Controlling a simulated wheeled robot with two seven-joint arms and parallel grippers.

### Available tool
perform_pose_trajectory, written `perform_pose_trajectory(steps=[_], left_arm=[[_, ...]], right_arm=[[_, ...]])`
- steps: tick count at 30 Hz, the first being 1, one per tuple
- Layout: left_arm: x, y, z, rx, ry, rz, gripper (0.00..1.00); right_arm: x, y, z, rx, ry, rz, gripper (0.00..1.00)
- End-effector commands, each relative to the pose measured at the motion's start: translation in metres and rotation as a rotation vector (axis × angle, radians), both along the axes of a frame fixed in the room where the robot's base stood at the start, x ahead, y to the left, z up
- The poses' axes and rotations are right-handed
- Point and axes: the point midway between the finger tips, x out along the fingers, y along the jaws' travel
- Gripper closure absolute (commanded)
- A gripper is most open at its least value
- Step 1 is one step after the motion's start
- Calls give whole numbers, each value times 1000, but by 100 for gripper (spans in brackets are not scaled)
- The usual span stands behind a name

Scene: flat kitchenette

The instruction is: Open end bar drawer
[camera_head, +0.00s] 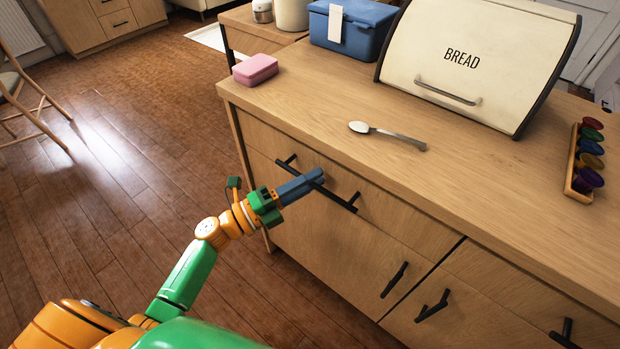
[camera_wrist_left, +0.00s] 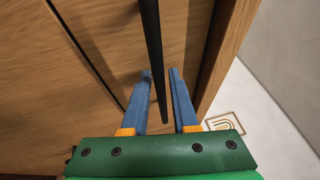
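The top end drawer (camera_head: 375,205) is flush with the counter front. It has a long black bar handle (camera_head: 340,200), which also shows in the left wrist view (camera_wrist_left: 152,45). My left gripper (camera_head: 312,180) is at this handle. In the left wrist view its blue fingers (camera_wrist_left: 160,76) stand apart, one on each side of the bar. Narrow gaps show between bar and fingers, so it is open around the handle and not clamped. Part of the handle is hidden by the fingers in the head view. My right gripper is not in view.
On the counter (camera_head: 480,190) are a spoon (camera_head: 390,134), a pink box (camera_head: 256,69), a blue container (camera_head: 350,30), a bread box (camera_head: 475,60) and a rack of coloured capsules (camera_head: 580,165). More black-handled fronts (camera_head: 440,310) are below and right.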

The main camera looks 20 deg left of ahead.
Motion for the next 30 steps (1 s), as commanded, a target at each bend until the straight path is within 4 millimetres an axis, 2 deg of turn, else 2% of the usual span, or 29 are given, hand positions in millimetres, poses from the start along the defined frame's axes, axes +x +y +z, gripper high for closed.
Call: perform_pose_trajectory(steps=[1,3,4,30], left_arm=[[0,0,0,0,0,0,78],[0,0,0,0,0,0,97],[0,0,0,0,0,0,100],[0,1,1,-2,-1,3,100]], right_arm=[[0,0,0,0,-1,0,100],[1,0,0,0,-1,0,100],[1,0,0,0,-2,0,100],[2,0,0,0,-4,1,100]])
